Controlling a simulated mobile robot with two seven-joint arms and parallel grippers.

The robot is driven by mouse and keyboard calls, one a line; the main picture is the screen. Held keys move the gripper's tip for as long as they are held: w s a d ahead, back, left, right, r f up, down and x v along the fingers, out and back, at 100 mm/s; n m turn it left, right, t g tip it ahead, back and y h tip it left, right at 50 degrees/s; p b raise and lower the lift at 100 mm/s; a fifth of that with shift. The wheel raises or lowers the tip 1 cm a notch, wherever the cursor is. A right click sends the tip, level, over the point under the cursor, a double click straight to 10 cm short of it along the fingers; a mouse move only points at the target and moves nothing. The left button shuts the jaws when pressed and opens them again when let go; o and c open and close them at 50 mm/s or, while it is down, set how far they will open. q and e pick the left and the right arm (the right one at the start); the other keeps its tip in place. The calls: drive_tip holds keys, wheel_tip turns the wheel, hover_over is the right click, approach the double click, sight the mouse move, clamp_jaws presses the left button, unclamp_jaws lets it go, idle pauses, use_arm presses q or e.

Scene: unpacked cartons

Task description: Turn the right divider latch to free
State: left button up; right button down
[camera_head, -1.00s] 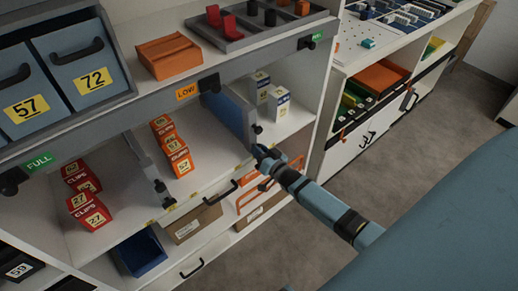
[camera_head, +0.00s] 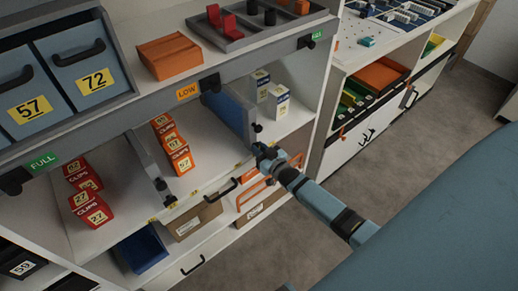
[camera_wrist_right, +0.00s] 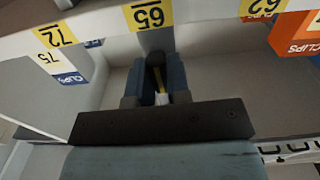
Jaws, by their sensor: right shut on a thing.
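The right divider (camera_head: 228,112) is a blue upright panel on the middle shelf, with a dark knob (camera_head: 257,128) at its front end. My right gripper (camera_head: 262,152) is at the shelf's front edge, just below that knob. In the right wrist view its two blue-grey fingers (camera_wrist_right: 158,85) are closed around a dark latch (camera_wrist_right: 156,60) under the yellow 65 label. The fingers hide most of the latch, so its turn angle cannot be told. My left gripper is not in view.
Orange clip boxes (camera_head: 172,145) stand left of the right divider, white-blue boxes (camera_head: 278,100) to its right. Another divider (camera_head: 146,160) stands further left. Below are a blue bin (camera_head: 142,250) and cartons (camera_head: 195,220). The floor (camera_head: 400,180) at right is clear.

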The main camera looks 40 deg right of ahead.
drive_tip(key=c, duration=1.1)
unclamp_jaws()
drive_tip(key=s, duration=0.9)
drive_tip(key=s+d, duration=0.1)
drive_tip(key=s, duration=0.3)
drive_tip(key=shift+s, duration=0.4)
